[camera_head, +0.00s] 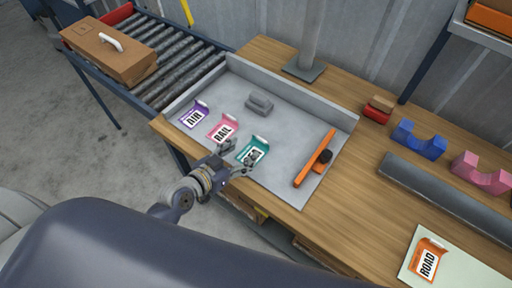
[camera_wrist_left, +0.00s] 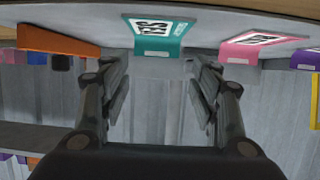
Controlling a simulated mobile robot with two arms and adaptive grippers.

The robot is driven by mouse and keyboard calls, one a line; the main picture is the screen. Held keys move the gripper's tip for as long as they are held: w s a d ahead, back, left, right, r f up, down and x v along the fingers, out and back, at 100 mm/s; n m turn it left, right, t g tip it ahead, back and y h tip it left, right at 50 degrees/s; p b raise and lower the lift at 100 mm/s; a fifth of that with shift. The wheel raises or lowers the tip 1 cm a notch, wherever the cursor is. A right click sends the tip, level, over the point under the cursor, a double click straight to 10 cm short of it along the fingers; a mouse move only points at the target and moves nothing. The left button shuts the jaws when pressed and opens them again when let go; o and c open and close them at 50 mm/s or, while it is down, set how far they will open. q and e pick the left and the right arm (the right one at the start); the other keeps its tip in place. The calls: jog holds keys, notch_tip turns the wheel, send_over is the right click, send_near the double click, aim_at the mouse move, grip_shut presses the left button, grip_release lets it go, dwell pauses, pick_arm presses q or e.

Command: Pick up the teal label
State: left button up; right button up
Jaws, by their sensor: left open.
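The teal label (camera_head: 253,151) lies on the grey tray (camera_head: 221,89) on the workbench, to the right of the pink RAIL label (camera_head: 223,128). Its printed text is partly hidden by a finger in the head view. My left gripper (camera_head: 236,160) is open at the tray's near edge, close to the teal label. In the left wrist view the teal label (camera_wrist_left: 157,35) shows beyond and between the open fingers (camera_wrist_left: 160,85), with nothing between them. I cannot tell whether a finger touches it. My right gripper is not in view.
A purple AIR label (camera_head: 194,116), a grey block (camera_head: 259,103) and an orange tool (camera_head: 314,160) share the tray. Blue (camera_head: 418,140) and pink (camera_head: 482,174) cradles stand right. An orange ROAD label (camera_head: 428,260) lies on a pale mat. A roller conveyor (camera_head: 180,76) holds a cardboard box (camera_head: 107,51).

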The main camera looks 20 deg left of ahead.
aim_at(257, 148)
pick_arm(q)
jog(key=x, duration=0.3)
jog(key=shift+d+p+x, duration=0.1)
jog(key=shift+p+x, duration=0.3)
jog(key=shift+x, duration=0.9)
jog(key=shift+d+p+x, duration=0.15)
jog(key=shift+p+x, duration=0.2)
jog(key=shift+x, duration=1)
jog(key=shift+r, duration=0.15)
jog(key=shift+c, duration=0.3)
jog(key=c, duration=0.7)
